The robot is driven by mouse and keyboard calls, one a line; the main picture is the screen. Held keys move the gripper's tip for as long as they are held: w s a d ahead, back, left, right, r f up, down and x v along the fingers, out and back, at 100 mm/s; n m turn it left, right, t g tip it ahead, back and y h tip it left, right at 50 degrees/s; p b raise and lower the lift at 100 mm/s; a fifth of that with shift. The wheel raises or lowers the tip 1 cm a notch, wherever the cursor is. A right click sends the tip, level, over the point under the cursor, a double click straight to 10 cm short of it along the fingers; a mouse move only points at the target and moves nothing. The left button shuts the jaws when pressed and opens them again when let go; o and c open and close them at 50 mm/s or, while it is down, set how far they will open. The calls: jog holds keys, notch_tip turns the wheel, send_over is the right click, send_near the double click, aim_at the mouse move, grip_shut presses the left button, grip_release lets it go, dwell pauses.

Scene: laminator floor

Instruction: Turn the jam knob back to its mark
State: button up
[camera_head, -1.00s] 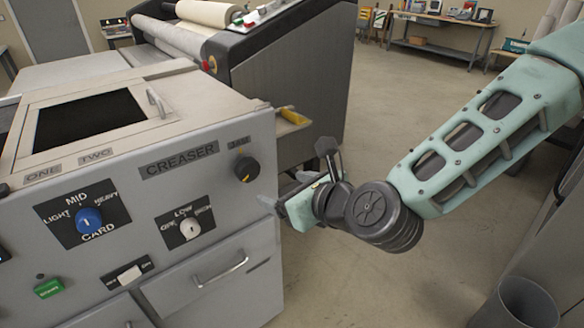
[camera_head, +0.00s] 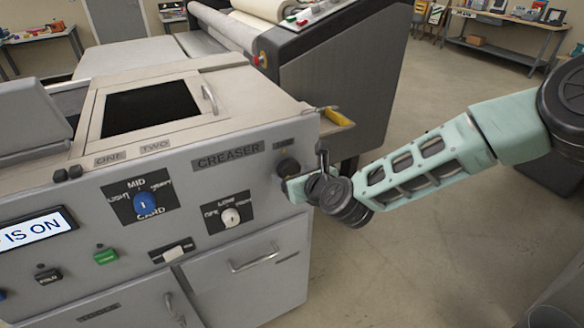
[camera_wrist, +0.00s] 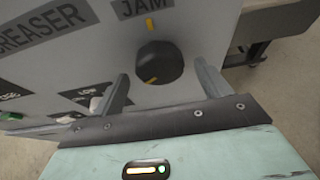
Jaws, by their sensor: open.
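The jam knob (camera_head: 288,167) is a round black knob at the right end of the creaser's front panel, partly covered by my gripper in the head view. In the wrist view the jam knob (camera_wrist: 159,62) sits under the JAM label. Its yellow pointer is turned down and slightly left, and a yellow mark (camera_wrist: 152,26) is on the panel just above it. My gripper (camera_head: 285,178) is close to the panel at the knob.
The creaser panel also carries a blue card knob (camera_head: 146,203), a white knob (camera_head: 231,216) and a green button (camera_head: 106,256). A small shelf with a yellow item (camera_head: 334,116) juts out right of the panel. Open floor lies to the right.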

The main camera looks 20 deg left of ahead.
jog(key=shift+x, duration=1)
jog(key=c, duration=1)
jog(key=shift+o, duration=0.2)
jog(key=shift+f, duration=0.1)
